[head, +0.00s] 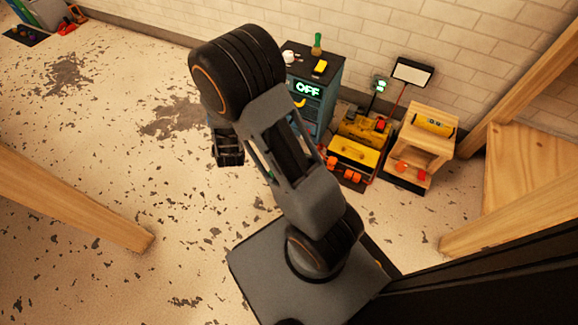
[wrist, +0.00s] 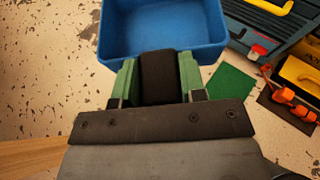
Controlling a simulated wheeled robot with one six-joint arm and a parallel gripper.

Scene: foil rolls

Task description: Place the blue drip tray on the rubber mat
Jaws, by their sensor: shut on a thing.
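The blue drip tray (wrist: 165,52) is an open rectangular box at the top of the wrist view, partly cut off by the frame. In the head view my gripper (head: 229,150) hangs at the left of my arm, and the tray is mostly hidden there. A flat green mat (wrist: 231,94) lies on the floor to the right of the tray. A flat dark mat (wrist: 286,112) lies further right. I cannot tell which is the rubber mat.
A blue-grey cabinet (head: 326,80) with an OFF display stands by the wall. Yellow machines (head: 355,153) and a wooden stand (head: 430,148) are to its right. Wooden beams (head: 75,205) flank the area. Open floor (head: 110,120) lies at the left.

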